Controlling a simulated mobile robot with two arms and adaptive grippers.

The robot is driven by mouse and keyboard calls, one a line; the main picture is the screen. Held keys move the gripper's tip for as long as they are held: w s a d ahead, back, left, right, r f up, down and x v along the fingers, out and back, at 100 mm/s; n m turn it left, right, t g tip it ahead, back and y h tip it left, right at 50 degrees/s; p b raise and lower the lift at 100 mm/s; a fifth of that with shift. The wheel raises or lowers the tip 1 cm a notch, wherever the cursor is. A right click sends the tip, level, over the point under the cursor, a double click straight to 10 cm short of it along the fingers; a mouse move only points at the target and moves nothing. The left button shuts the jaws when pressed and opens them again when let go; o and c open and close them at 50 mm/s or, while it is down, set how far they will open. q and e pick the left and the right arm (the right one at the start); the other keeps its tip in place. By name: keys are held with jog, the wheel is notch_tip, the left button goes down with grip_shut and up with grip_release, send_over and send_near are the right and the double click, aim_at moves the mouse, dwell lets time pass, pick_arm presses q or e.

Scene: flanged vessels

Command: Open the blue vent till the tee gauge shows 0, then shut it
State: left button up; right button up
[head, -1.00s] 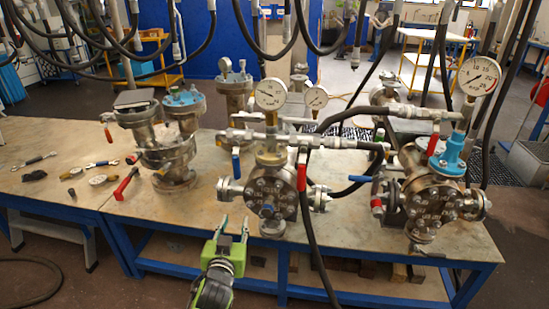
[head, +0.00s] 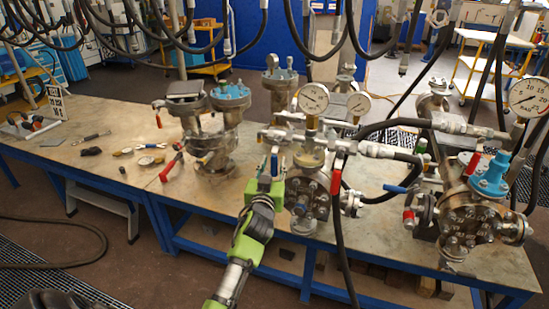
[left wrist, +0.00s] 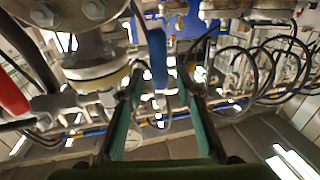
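The blue vent lever (head: 275,163) hangs down from the pipe fittings on the left of the middle flanged vessel (head: 309,190). My left gripper (head: 266,181) is at this lever, in front of the vessel's left side. In the left wrist view, its two green fingers (left wrist: 158,82) are apart, with the blue lever (left wrist: 158,58) in the gap between the tips; I see no contact. Two dial gauges, a larger one (head: 313,98) and a smaller one (head: 359,104), stand on the pipe tee above the vessel; their readings are too small to tell. My right gripper is out of view.
A red lever (head: 337,176) hangs just right of the blue one, with a black hose beside it. Another flanged vessel (head: 470,222) with a large gauge (head: 529,97) stands at the right. Tools lie on the left bench top (head: 100,170). Hoses hang overhead.

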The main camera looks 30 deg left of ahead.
pick_arm(q)
jog(key=shift+x, duration=1.25)
grip_shut()
